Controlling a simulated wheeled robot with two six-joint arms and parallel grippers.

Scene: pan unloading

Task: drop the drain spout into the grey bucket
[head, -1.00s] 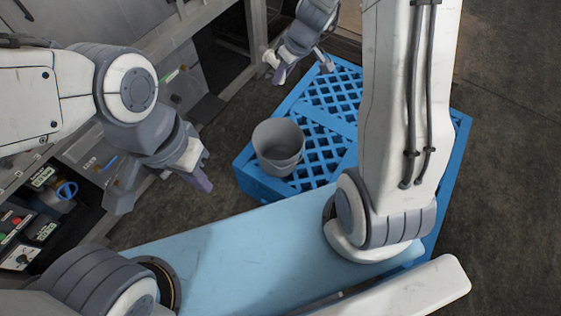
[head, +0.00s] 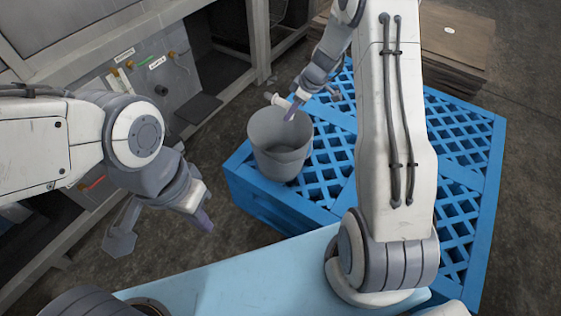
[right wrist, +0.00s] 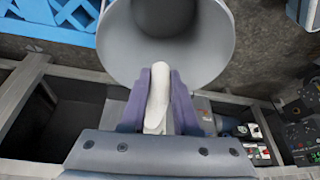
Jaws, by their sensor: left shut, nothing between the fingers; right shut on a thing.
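The grey bucket (head: 264,162) stands open-topped on the blue pallet in the head view. Its mouth (right wrist: 115,40) fills the top middle of the right wrist view. My right gripper (head: 293,105) is at the bucket's far rim, with its fingertips over the mouth. It is shut on the white drain spout (head: 274,99), which also shows between the purple fingers in the right wrist view (right wrist: 158,95). The spout's tip overlaps the bucket's near wall there; I cannot tell whether they touch. My left gripper (head: 204,219) is shut and empty, left of the pallet.
The blue pallet (head: 455,150) has a slatted top with free room right of the bucket. A grey machine (head: 150,65) with small valves stands at the left. Stacked brown boards (head: 450,45) lie behind the pallet. Dark floor shows between machine and pallet.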

